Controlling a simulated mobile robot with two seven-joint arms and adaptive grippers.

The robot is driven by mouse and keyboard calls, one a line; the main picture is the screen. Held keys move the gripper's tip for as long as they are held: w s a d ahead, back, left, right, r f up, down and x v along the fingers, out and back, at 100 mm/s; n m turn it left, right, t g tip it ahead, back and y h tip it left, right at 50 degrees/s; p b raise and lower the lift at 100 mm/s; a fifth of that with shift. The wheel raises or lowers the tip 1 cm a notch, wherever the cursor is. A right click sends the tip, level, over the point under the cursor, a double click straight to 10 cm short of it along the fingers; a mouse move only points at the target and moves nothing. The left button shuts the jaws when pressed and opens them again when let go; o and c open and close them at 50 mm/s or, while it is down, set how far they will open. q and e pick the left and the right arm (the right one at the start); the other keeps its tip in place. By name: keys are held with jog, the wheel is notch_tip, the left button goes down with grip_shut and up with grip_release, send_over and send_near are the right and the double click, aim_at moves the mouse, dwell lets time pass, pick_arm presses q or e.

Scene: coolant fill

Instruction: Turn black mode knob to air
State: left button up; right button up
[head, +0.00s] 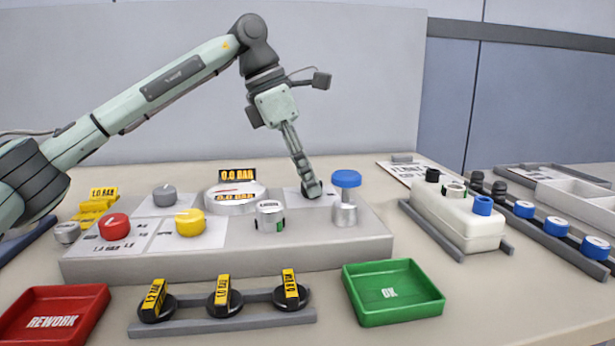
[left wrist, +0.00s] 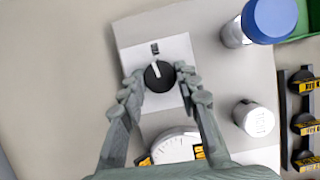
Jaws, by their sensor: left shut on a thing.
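The black mode knob (left wrist: 159,77) sits on a white label plate (left wrist: 172,50) in the left wrist view. Its white pointer line points up and slightly left in that view, towards a small dark label (left wrist: 155,48) that is too small to read. My left gripper (left wrist: 160,82) is shut on the knob, one finger on each side. In the head view my left gripper (head: 311,189) reaches down onto the grey panel (head: 350,247), and its fingers mostly hide the knob there. My right gripper is in neither view.
A blue-capped fitting (head: 346,180) stands close right of my left gripper. A round gauge (head: 235,200) with a yellow display, a silver cap (head: 269,215), and red (head: 114,227) and yellow (head: 190,222) knobs are to the left. A green tray (head: 394,292) lies in front.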

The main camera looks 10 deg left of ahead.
pick_arm(q)
jog(key=n+t, duration=0.1)
jog(key=n, duration=0.2)
jog(key=shift+s+n+y+b, duration=0.1)
jog(key=shift+n+y+b, duration=0.2)
jog(key=shift+b, duration=0.1)
jog(key=shift+d+n+t+y, duration=0.1)
jog(key=shift+n+t+y, duration=0.25)
jog(key=shift+n, duration=0.55)
jog(key=n+y, duration=0.1)
jog(key=n, duration=0.2)
jog(key=n+t+y+b, duration=0.1)
jog(key=n, duration=0.1)
jog(key=n+y+b, duration=0.1)
jog(key=n, duration=0.2)
jog(key=shift+s+d+n, duration=0.15)
jog(key=shift+d+n, duration=0.1)
jog(key=shift+n, duration=0.05)
jog(key=shift+n+y+b, duration=0.35)
jog(key=shift+n+y, duration=0.1)
jog(key=shift+n, duration=0.65)
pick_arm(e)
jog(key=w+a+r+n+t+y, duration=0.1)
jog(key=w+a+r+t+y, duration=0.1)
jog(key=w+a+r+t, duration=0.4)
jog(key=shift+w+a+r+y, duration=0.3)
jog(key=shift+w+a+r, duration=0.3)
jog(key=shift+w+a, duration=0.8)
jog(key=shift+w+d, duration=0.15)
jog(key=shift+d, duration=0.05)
